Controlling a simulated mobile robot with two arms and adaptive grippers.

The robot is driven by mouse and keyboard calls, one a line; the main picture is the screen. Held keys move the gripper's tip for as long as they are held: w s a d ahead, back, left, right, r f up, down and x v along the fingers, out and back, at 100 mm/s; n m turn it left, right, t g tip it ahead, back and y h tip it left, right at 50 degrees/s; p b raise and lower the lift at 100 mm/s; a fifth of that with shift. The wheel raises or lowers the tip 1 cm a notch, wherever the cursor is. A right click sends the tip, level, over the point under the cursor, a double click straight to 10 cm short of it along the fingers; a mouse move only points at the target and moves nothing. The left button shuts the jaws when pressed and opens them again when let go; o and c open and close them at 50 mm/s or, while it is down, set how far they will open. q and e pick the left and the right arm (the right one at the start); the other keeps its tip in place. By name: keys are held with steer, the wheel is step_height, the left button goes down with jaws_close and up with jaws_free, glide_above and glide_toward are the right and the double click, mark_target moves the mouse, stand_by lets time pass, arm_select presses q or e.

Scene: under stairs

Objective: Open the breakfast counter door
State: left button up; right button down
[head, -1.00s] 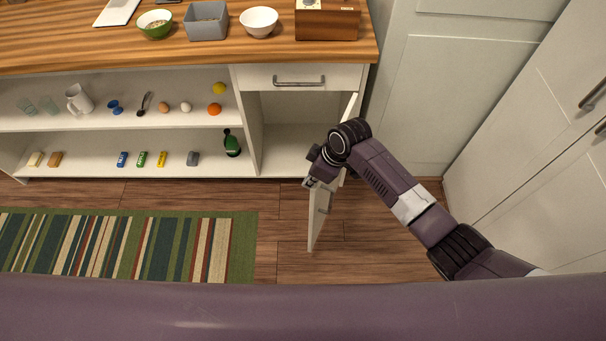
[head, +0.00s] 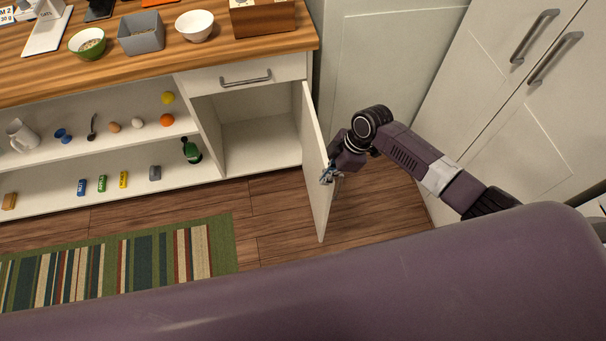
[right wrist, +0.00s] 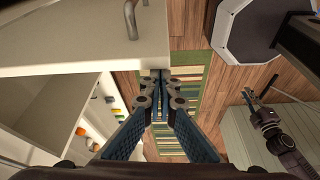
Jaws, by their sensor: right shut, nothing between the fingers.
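The breakfast counter door (head: 314,150) is the white panel below the drawer, at the counter's right end. It stands wide open, swung out toward me from its right side, and the cupboard interior (head: 262,135) shows empty. My right gripper (head: 328,172) is shut and empty at the door's right-hand face; I cannot tell if it touches. In the right wrist view its fingertips (right wrist: 158,75) meet by the edge of a white panel with a metal handle (right wrist: 130,18). My left gripper (right wrist: 257,100) shows small at the right of the wrist view, but not in the head view.
The drawer (head: 245,76) above the cupboard is shut. Open shelves on the left hold small items, including a green bottle (head: 191,151). Tall white cabinets (head: 480,100) stand at the right. A striped rug (head: 120,260) lies left of bare wooden floor.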

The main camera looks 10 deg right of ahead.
steer(key=shift+d, duration=0.45)
steer(key=shift+a, duration=0.1)
